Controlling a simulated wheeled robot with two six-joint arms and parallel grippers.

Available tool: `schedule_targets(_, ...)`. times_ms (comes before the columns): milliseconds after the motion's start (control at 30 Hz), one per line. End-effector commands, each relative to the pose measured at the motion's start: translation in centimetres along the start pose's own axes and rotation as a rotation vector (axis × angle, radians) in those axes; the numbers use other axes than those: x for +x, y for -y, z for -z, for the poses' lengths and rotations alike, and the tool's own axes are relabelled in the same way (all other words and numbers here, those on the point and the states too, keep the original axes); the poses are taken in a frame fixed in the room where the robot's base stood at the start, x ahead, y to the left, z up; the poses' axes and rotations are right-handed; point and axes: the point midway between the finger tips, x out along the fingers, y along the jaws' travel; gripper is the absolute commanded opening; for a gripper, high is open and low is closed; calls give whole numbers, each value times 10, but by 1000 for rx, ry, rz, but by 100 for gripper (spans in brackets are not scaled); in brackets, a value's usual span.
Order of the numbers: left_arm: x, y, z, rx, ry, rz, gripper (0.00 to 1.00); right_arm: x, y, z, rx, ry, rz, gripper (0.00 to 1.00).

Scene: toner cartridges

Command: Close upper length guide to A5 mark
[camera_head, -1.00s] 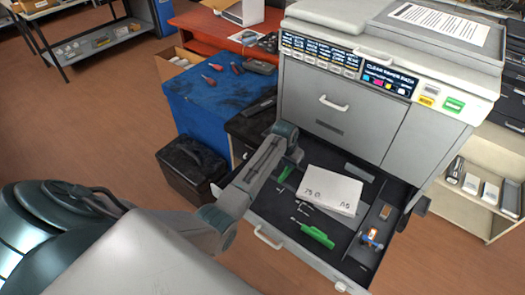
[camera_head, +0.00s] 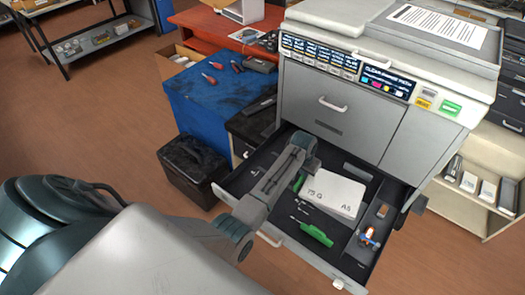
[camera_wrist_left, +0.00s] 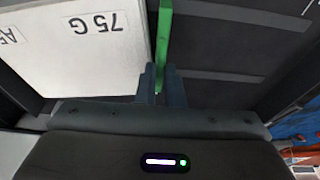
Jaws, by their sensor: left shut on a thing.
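The open paper drawer (camera_head: 345,252) of the printer holds a white paper stack (camera_head: 338,190) marked 75 G and A5. The green upper length guide (camera_head: 299,183) stands at the stack's left side, partly hidden by my left arm. My left gripper (camera_head: 302,168) reaches down over it, its fingers mostly hidden in the head view. In the left wrist view, my left gripper (camera_wrist_left: 161,77) is shut on the green guide (camera_wrist_left: 164,35). The paper stack (camera_wrist_left: 80,55) lies just left of the guide there, with a narrow dark gap between. My right gripper is not in view.
Small parts (camera_head: 370,238) sit in the drawer's right compartment. The printer body (camera_head: 345,110) rises behind the drawer. A blue cabinet (camera_head: 208,95) and a black box (camera_head: 190,170) stand to the left.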

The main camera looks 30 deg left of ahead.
Motion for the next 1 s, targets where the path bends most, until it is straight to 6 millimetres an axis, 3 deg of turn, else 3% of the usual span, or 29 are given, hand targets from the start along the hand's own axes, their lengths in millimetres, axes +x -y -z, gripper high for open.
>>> schedule_targets(533,0,-40,-1,0,3,-4,0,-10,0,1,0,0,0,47)
schedule_targets(633,1,-39,-1,0,2,-2,24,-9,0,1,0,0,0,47)
schedule_targets(1000,-6,-38,2,0,-1,-1,24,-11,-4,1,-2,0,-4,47)
